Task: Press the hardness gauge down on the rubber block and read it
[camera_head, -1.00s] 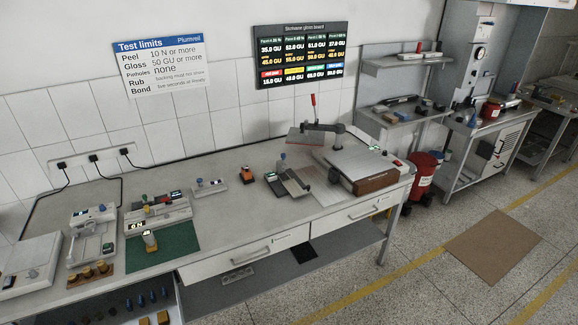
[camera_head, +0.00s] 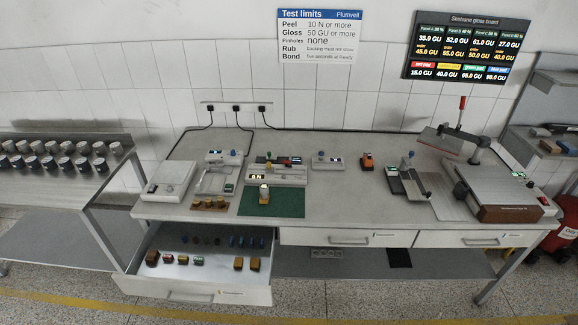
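I cannot tell for certain which item is the hardness gauge or which is the rubber block. An orange device with a dark face (camera_head: 367,161) stands further right on the bench. The open drawer (camera_head: 190,293) below the bench holds small blue and dark pieces (camera_head: 245,241), several coloured blocks (camera_head: 168,259) and two orange-brown blocks (camera_head: 239,263). Neither of my grippers is in view.
The bench (camera_head: 340,205) also carries a white box-like instrument (camera_head: 168,181), a tester reading about 6 N (camera_head: 276,174) and a press with a red-handled lever (camera_head: 462,115). The open drawer juts out in front.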

